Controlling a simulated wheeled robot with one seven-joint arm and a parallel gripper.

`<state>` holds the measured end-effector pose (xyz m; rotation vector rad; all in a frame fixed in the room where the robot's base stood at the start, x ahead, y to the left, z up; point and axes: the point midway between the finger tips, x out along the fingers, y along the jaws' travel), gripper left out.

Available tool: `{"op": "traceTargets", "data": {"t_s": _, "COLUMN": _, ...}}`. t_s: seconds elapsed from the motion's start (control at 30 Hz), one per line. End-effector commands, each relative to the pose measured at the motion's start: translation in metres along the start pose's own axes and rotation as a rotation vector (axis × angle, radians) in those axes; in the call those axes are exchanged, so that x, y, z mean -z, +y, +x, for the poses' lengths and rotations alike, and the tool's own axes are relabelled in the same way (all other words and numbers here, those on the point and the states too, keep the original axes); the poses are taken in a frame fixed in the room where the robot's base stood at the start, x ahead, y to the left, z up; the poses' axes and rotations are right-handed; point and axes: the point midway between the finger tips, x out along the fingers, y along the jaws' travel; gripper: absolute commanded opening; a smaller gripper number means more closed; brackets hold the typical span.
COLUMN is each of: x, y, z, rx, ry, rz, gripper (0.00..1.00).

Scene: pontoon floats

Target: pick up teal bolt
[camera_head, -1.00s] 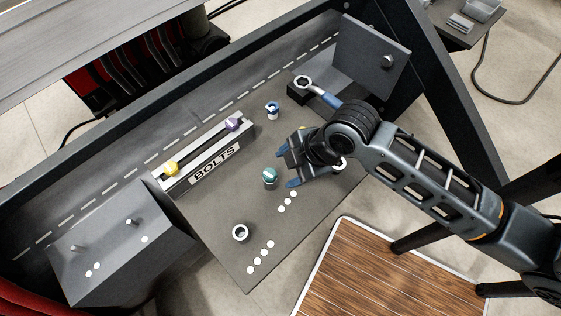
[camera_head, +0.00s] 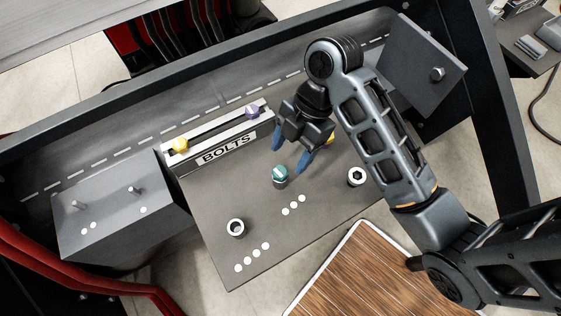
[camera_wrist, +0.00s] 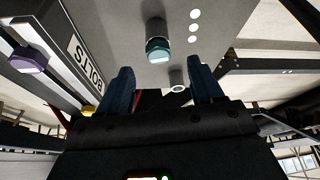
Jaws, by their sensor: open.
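The teal bolt (camera_head: 280,173) stands upright on the dark grey panel, its teal head on top of a grey body. My gripper (camera_head: 291,157) is open and empty, just above and behind the bolt, with its blue fingertips pointing down towards it. In the wrist view the teal bolt (camera_wrist: 157,48) lies beyond my open fingers (camera_wrist: 163,88), between their lines and apart from both.
A rack labelled BOLTS (camera_head: 225,147) holds a yellow bolt (camera_head: 181,145) and a purple bolt (camera_head: 252,111). Grey ring-shaped sockets stand at front left (camera_head: 236,228) and right (camera_head: 356,177). A grey box with pegs (camera_head: 118,222) is at left.

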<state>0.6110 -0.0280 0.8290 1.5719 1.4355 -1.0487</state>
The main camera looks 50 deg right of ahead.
Motion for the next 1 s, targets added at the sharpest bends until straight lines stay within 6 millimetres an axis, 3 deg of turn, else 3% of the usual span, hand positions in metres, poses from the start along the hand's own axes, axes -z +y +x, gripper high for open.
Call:
{"op": "traceTargets", "data": {"t_s": 0.33, "x": 0.001, "y": 0.001, "z": 0.044, "rx": 0.004, "ry": -0.001, "rz": 0.001, "gripper": 0.66}}
{"op": "traceTargets", "data": {"t_s": 0.67, "x": 0.001, "y": 0.002, "z": 0.05, "rx": 0.0, "ry": -0.001, "rz": 0.001, "gripper": 0.65}}
{"op": "traceTargets", "data": {"t_s": 1.0, "x": 0.001, "y": 0.002, "z": 0.05, "rx": 0.0, "ry": -0.001, "rz": 0.001, "gripper": 0.32}}
